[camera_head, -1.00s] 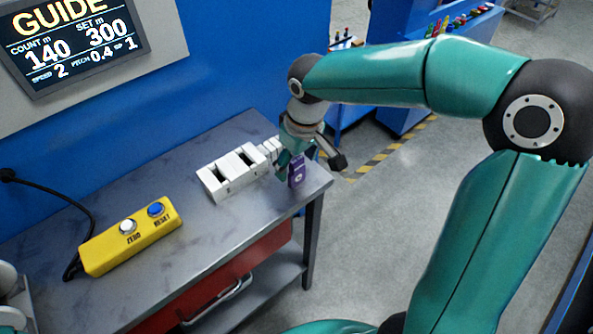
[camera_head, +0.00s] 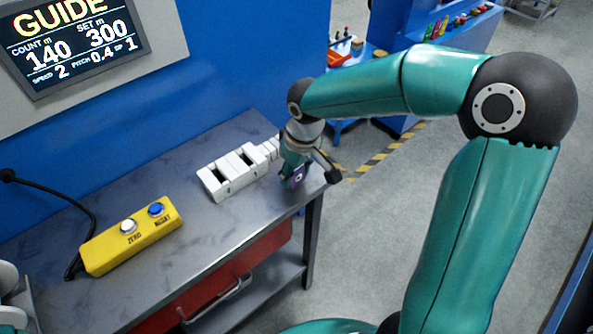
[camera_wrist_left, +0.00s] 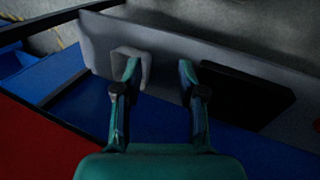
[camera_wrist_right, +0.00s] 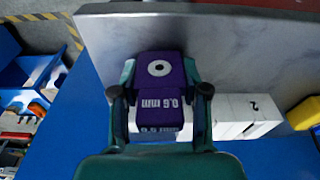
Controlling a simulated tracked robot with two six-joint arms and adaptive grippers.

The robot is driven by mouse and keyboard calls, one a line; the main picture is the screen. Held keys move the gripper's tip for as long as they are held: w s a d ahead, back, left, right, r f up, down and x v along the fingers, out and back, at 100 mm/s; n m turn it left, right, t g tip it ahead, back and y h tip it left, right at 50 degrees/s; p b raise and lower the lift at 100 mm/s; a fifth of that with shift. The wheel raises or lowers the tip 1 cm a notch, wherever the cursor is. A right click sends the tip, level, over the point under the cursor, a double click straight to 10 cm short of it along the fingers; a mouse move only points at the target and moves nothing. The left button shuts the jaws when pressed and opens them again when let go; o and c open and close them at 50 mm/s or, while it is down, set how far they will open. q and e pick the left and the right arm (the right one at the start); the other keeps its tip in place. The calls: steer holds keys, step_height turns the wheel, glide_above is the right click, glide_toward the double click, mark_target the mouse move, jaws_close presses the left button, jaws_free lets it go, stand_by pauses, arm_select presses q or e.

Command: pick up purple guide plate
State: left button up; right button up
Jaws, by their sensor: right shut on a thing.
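The purple guide plate (camera_wrist_right: 158,85) shows in the right wrist view between the two fingers of my right gripper (camera_wrist_right: 160,92). It has a white ring with a dark centre and the marking 0.6 mm. The gripper is shut on the plate; whether the plate touches the bench top is unclear. My left gripper (camera_wrist_left: 160,82) shows open and empty in the left wrist view, and is outside the head view.
A white slotted rack (camera_head: 226,179) stands on the grey bench (camera_head: 130,190) left of my right gripper. A yellow box (camera_head: 130,238) with ZERO and RESET buttons lies further left. A screen (camera_head: 70,40) hangs above. The bench's right edge is close to the gripper.

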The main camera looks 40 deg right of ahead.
steer(key=shift+r, duration=0.1)
step_height(320, 180, up, 20)
steer(key=p, duration=0.1)
stand_by(0.5)
step_height(320, 180, down, 15)
steer(key=shift+f+b, duration=0.2)
steer(key=shift+b, duration=0.25)
steer(key=shift+f, duration=2.2)
steer(key=shift+f, duration=0.2)
steer(key=o, duration=1.1)
steer(key=shift+o, duration=0.2)
